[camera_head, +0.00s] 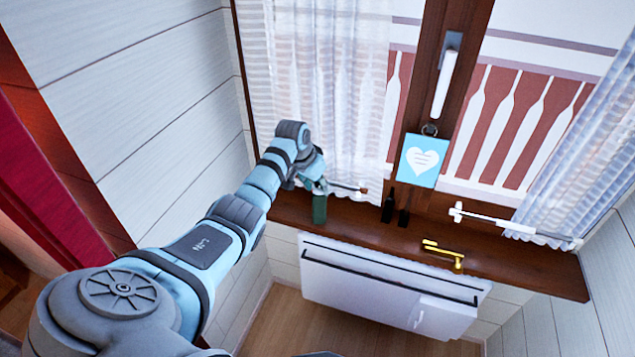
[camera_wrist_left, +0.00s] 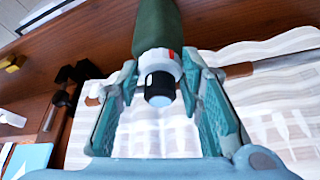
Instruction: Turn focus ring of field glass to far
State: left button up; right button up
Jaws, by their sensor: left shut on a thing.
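The field glass (camera_head: 319,208) is a dark green cylinder standing on the brown window sill. In the left wrist view its green body (camera_wrist_left: 158,25) is at the top, with a pale ring (camera_wrist_left: 153,66) bearing a red mark and a black eyepiece end (camera_wrist_left: 160,84). My left gripper (camera_head: 316,183) is at the top of the field glass. In the left wrist view its teal fingers (camera_wrist_left: 158,70) lie on both sides of the pale ring, shut on it. The far setting mark cannot be read. My right gripper is not in view.
On the sill (camera_head: 345,212), two dark objects (camera_head: 396,207) stand to the right, then a yellow handle-like piece (camera_head: 443,251). A blue heart card (camera_head: 422,160) hangs at the window post. Curtains (camera_head: 340,100) hang behind the gripper. A white radiator (camera_head: 385,288) is below the sill.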

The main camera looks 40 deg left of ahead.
pick_arm(q)
jog(key=n+p, duration=0.1)
jog(key=p, duration=0.1)
jog(key=n+y+p, duration=0.1)
jog(key=shift+d+r+p, duration=0.15)
jog(key=shift+r+p, duration=0.15)
jog(key=shift+p, duration=0.05)
jog(key=shift+f+n+y+p, duration=0.15)
jog(key=shift+n+y+p, duration=0.25)
jog(key=shift+n+p, duration=0.7)
jog(key=shift+f+n, duration=0.1)
jog(key=shift+n, duration=0.2)
jog(key=shift+b, duration=0.3)
jog(key=o, duration=1.2)
jog(key=shift+c, duration=0.2)
jog(key=v, duration=1.2)
jog(key=shift+w, duration=0.25)
